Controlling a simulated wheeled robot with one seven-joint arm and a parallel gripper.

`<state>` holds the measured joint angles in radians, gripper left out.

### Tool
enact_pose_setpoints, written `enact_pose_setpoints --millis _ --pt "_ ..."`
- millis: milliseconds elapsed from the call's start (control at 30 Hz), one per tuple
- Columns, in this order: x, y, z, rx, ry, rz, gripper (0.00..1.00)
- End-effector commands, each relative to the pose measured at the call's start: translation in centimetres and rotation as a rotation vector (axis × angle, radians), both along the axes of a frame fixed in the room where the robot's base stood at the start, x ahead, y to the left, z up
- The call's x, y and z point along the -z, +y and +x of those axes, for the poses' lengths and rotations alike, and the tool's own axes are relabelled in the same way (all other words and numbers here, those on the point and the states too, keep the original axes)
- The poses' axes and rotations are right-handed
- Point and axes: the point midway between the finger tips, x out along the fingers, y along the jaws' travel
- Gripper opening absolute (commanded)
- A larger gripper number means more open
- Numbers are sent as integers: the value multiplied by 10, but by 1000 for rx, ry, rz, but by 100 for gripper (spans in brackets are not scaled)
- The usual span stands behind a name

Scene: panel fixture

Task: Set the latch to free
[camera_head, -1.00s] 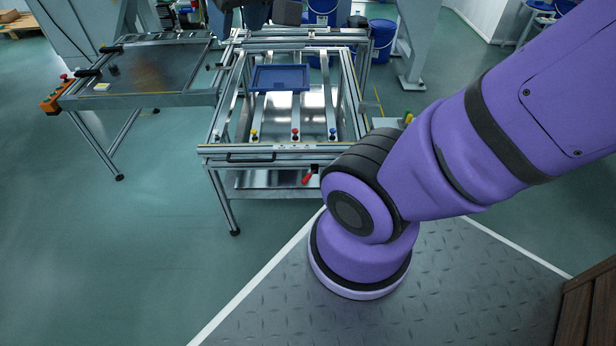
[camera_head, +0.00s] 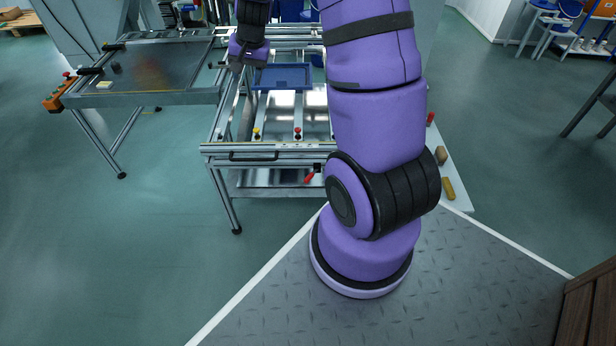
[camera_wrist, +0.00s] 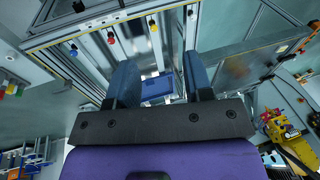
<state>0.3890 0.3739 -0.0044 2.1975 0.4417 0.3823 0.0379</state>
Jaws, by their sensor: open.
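The latch with its red handle (camera_head: 312,174) sits at the front of the panel frame (camera_head: 228,149), right of the black bar handle. The red handle slants down to the left from a small dark mount. My gripper (camera_head: 240,62) is above the back left part of the frame, well away from the latch. In the wrist view my gripper (camera_wrist: 160,75) shows two blue-grey fingers spread apart with nothing between them. The red handle cannot be made out in the wrist view.
A blue tray (camera_head: 282,77) lies on the frame. Yellow, red and blue knobs line its front; the red knob (camera_head: 298,133) is in the middle. A side table with a dark panel (camera_head: 150,72) stands at left. My arm covers the frame's right side. Floor at front left is clear.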

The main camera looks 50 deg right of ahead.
Motion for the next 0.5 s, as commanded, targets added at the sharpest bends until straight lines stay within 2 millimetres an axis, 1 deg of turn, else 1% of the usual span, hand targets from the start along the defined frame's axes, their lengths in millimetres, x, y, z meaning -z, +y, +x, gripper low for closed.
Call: enact_pose_setpoints --millis 33,167,200,233,367,400,467,500 --pt "24 -12 2 42 20 10 47" --pt "78 -41 5 143 55 24 47" --pt "95 -50 5 175 66 28 47" --pt "108 -56 3 198 74 30 47" --pt "166 -82 -6 301 114 37 47" --pt "184 -89 -10 331 127 38 47" --pt "211 -99 -18 379 147 39 47" --pt "230 -105 -24 410 160 39 47"
